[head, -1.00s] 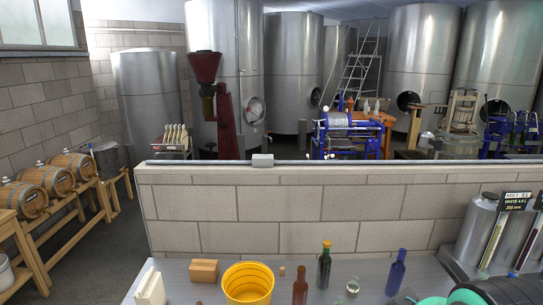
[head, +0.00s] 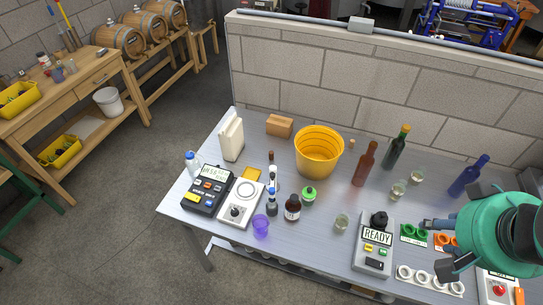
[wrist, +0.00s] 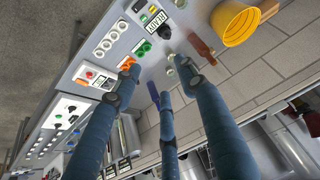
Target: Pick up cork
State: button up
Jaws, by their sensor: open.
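A small tan cork (head: 351,144) appears to stand on the grey table just right of the yellow bucket (head: 318,152) in the head view. It is tiny there, and I cannot make it out in the wrist view. My teal gripper (head: 436,246) is over the right end of the table, well to the right of the cork. Its blue fingers (wrist: 158,78) are spread and empty in the wrist view, with the bucket (wrist: 234,24) beyond them at the top.
A block wall (head: 330,78) runs behind the table. A READY device (head: 374,242) sits left of my gripper.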

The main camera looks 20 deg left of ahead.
jog(key=shift+w+r, duration=0.1)
jog(key=shift+c, duration=0.3)
dwell(0.3)
jog(key=w+d+f+n+g+p, duration=0.1)
jog(key=w+d+p, duration=0.1)
jog(key=w+d, duration=0.5)
jog(key=w+d+f+g+p, duration=0.1)
jog(key=w+d, duration=0.1)
jog(key=w, duration=1)
jog(key=w+d+f+n+g+p, duration=0.1)
jog(key=w+d+f+p, duration=0.1)
jog(key=w+d, duration=0.5)
jog(key=w+d+f+g+p, duration=0.1)
jog(key=w+d+f, duration=0.4)
jog(key=f, duration=0.4)
jog(key=w+d+f+n+p, duration=0.1)
jog(key=w+d+f, duration=0.4)
jog(key=d+f, duration=0.2)
jog(key=w+d+f+g+p, duration=0.1)
jog(key=w+d+f, duration=0.4)
jog(key=f, duration=0.7)
jog(key=shift+d+g+p, duration=0.3)
jog(key=shift+d+p, duration=0.15)
jog(key=shift+f, duration=4.25)
